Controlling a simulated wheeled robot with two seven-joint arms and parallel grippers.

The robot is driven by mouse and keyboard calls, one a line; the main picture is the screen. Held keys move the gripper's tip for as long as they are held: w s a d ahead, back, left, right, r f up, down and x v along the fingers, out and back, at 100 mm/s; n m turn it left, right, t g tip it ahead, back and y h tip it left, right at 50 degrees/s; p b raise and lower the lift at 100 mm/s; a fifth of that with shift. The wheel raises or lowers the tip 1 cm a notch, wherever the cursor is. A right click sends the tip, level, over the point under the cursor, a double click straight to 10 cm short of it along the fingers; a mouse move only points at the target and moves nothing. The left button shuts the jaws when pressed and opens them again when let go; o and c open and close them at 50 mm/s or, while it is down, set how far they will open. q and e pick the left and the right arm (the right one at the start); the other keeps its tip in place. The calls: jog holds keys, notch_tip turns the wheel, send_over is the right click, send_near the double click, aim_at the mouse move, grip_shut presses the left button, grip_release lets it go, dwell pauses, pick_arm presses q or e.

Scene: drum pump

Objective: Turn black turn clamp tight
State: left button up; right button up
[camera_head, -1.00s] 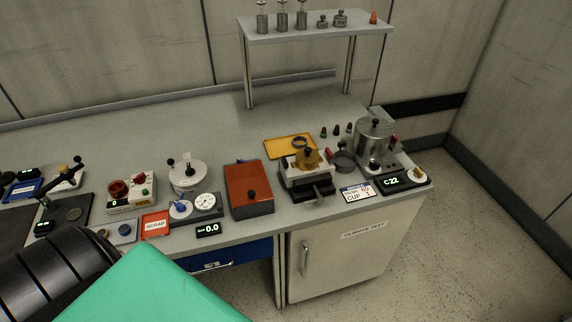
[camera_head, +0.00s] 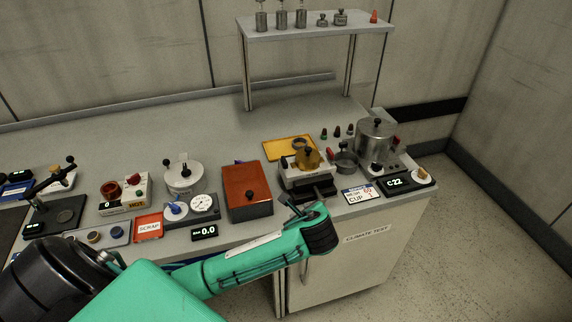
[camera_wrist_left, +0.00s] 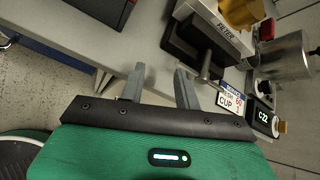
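The filter unit (camera_head: 300,170) is a white box with a brass-coloured knobbed top. At its front is a black block with a handle, which looks like the black turn clamp (camera_head: 322,188). In the left wrist view the clamp (camera_wrist_left: 190,45) is a dark block with a short grey rod at its lower end. My left gripper (camera_head: 291,203) is at the bench's front edge, just in front of the clamp. In the left wrist view its two grey fingers (camera_wrist_left: 160,70) are apart with nothing between them. The right finger is close to the rod; contact cannot be told. My right gripper is not in view.
An orange-red box (camera_head: 248,190) stands left of the filter unit. A label card (camera_head: 361,193), a C22 display (camera_head: 397,182) and a steel pot (camera_head: 375,138) stand to the right. A yellow tray (camera_head: 289,147) lies behind.

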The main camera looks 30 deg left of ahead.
aim_at(285, 161)
pick_arm(q)
jog(key=w+a+r+m+t+y, duration=0.1)
jog(key=w+a+r+m+y, duration=0.1)
jog(key=r, duration=0.3)
jog(key=w+a+r+m+y, duration=0.1)
jog(key=w+r+m, duration=0.1)
jog(key=r, duration=0.3)
jog(key=p+x, duration=0.1)
jog(key=x, duration=1.2)
jog(key=shift+a+f+p, duration=0.1)
jog(key=shift+a+p, duration=0.2)
jog(key=shift+p, duration=0.05)
grip_shut()
